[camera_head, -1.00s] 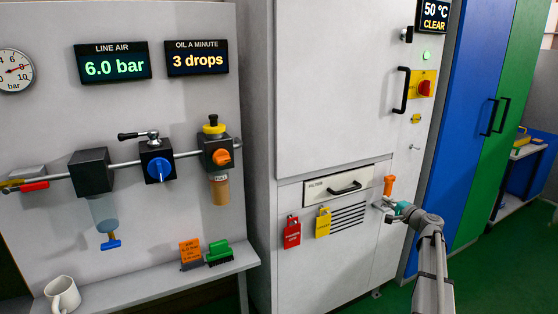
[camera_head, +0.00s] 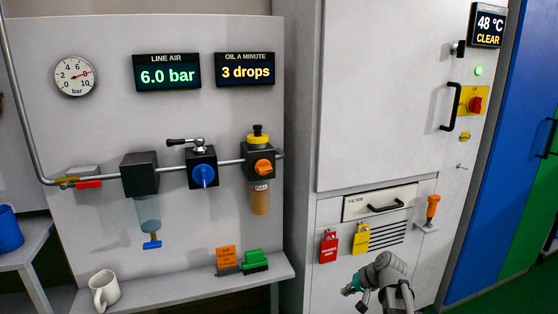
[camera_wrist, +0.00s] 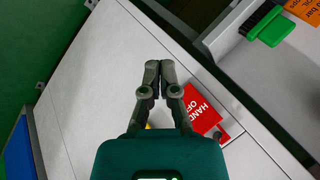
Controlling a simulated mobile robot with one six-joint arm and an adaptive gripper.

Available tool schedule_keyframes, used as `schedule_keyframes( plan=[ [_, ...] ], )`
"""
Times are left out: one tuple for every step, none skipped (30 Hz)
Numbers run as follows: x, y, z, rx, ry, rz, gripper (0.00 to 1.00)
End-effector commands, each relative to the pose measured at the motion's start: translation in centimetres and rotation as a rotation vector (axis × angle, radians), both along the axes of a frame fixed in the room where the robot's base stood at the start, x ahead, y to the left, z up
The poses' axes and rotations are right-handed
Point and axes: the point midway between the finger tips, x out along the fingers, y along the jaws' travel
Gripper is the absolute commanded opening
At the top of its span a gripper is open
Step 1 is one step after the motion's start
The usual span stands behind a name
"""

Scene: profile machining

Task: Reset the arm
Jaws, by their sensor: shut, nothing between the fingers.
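My gripper (camera_head: 350,289) is at the bottom of the head view, in front of the lower part of the grey cabinet (camera_head: 340,285). My bent arm rises beside it from the bottom edge. In the wrist view my gripper (camera_wrist: 160,66) has its two dark fingers together with nothing between them. They point past the red tag (camera_wrist: 203,108), which lies to the right of the fingers. Whether the fingers touch the cabinet cannot be told. A small yellow patch behind the fingers is mostly hidden.
A red padlock tag (camera_head: 329,247) and a yellow one (camera_head: 361,238) hang below the filter drawer (camera_head: 355,208). An orange-handled tool (camera_head: 432,206) stands in a bracket at right. A shelf (camera_head: 180,300) holds a white mug (camera_head: 103,290) and a green brush (camera_head: 254,262).

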Motion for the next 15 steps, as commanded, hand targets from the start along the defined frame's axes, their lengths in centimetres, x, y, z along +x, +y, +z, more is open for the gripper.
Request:
schedule_keyframes(
  plan=[
    [-1.9, 1.3, -0.6, -0.051, 0.032, 0.040, 0.00],
    [-2.8, 1.7, -1.0, -0.085, 0.051, 0.061, 0.00],
    [-4.0, 2.3, -1.5, -0.130, 0.078, 0.089, 0.00],
    [-4.9, 2.6, -1.8, -0.163, 0.097, 0.108, 0.00],
    [-5.7, 3.0, -2.1, -0.194, 0.114, 0.127, 0.00],
    [-6.6, 3.3, -2.4, -0.235, 0.135, 0.148, 0.00],
    [-7.3, 3.4, -2.6, -0.262, 0.150, 0.162, 0.00],
    [-7.9, 3.6, -2.7, -0.286, 0.164, 0.176, 0.00],
    [-8.6, 3.7, -2.9, -0.317, 0.180, 0.190, 0.00],
    [-9.1, 3.8, -3.0, -0.338, 0.191, 0.200, 0.00],
    [-9.6, 3.9, -3.1, -0.359, 0.201, 0.211, 0.00],
    [-10.2, 3.9, -3.2, -0.384, 0.213, 0.221, 0.00],
    [-10.6, 4.0, -3.3, -0.403, 0.223, 0.229, 0.00],
    [-11.0, 4.1, -3.3, -0.420, 0.232, 0.237, 0.00],
    [-11.6, 4.1, -3.4, -0.443, 0.242, 0.247, 0.00]
  ],
)
